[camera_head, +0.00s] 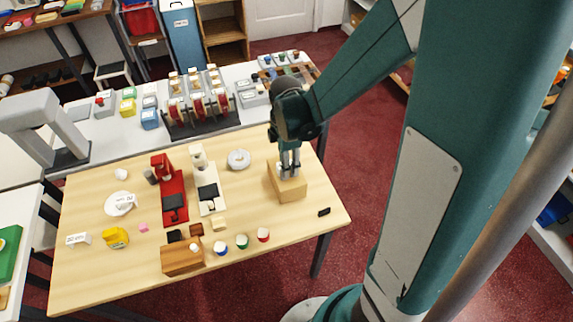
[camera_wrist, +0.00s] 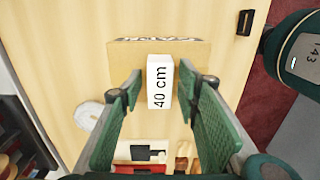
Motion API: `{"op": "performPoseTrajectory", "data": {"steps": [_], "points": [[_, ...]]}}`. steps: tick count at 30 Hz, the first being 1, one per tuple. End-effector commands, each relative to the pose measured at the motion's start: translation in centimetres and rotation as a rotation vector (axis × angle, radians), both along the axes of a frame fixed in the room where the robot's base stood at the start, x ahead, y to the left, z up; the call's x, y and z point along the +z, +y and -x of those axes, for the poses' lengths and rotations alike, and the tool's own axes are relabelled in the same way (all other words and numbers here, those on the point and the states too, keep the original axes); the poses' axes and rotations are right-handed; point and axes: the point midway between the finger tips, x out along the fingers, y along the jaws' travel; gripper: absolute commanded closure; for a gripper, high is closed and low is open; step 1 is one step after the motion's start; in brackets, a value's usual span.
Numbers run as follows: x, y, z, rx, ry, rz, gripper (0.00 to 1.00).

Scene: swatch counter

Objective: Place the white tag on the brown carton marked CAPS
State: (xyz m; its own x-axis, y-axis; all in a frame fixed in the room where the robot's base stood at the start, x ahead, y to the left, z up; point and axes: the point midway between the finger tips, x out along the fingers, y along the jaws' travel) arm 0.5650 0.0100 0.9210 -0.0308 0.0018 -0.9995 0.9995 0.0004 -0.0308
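The white tag, a small block marked "40 cm" (camera_wrist: 160,82), lies between my fingers in the wrist view. Narrow gaps show on both its sides. My gripper (camera_wrist: 160,92) is open around it. The brown carton (camera_wrist: 124,55) is below the tag, with dark lettering partly visible along its far edge; I cannot read it fully. In the head view the carton (camera_head: 292,192) stands at the right of the wooden table, with my gripper (camera_head: 290,171) pointing down over its top. The tag is mostly hidden there. Whether it rests fully on the carton I cannot tell.
Several cups and a wooden box (camera_head: 182,260) are in front.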

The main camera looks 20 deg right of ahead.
Motion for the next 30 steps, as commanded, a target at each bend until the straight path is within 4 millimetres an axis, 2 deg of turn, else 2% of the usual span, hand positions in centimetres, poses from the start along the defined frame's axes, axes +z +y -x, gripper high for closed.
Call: {"op": "performPoseTrajectory", "data": {"steps": [8, 14, 30], "points": [[0.5, 0.0, 0.0, 0.000, 0.000, 0.000, 0.67], [1.9, 0.0, 0.0, 0.000, 0.000, 0.000, 0.67], [8.8, 0.0, -0.3, 0.000, 0.000, 0.000, 0.67]]}}
